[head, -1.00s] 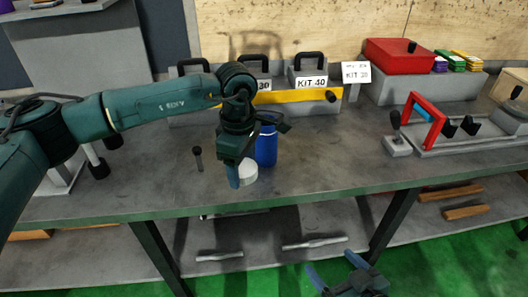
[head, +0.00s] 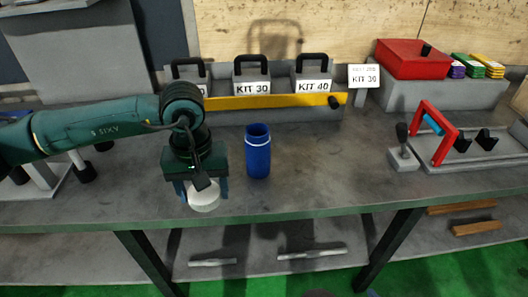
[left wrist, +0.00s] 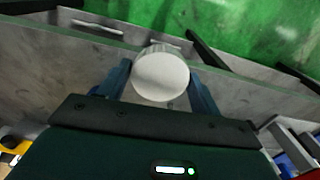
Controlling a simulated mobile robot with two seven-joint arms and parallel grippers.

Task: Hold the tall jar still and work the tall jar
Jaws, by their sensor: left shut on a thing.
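The tall blue jar (head: 257,158) stands upright on the grey bench in the head view. Its top looks dark and open, with a pale ring just below the rim. My left gripper (head: 199,193) is to the left of the jar and apart from it, pointing down. It is shut on a round white lid (head: 204,201), held near the bench's front edge. In the left wrist view the lid (left wrist: 161,77) sits between the two blue fingers (left wrist: 162,82). My right gripper's fingers do not show.
Kit boxes (head: 252,88) stand behind a yellow rail (head: 268,101) at the back. A red-handled fixture (head: 437,134) and a red box (head: 412,59) are at the right. The bench right of the jar is clear. Metal bars (head: 312,253) lie on the lower shelf.

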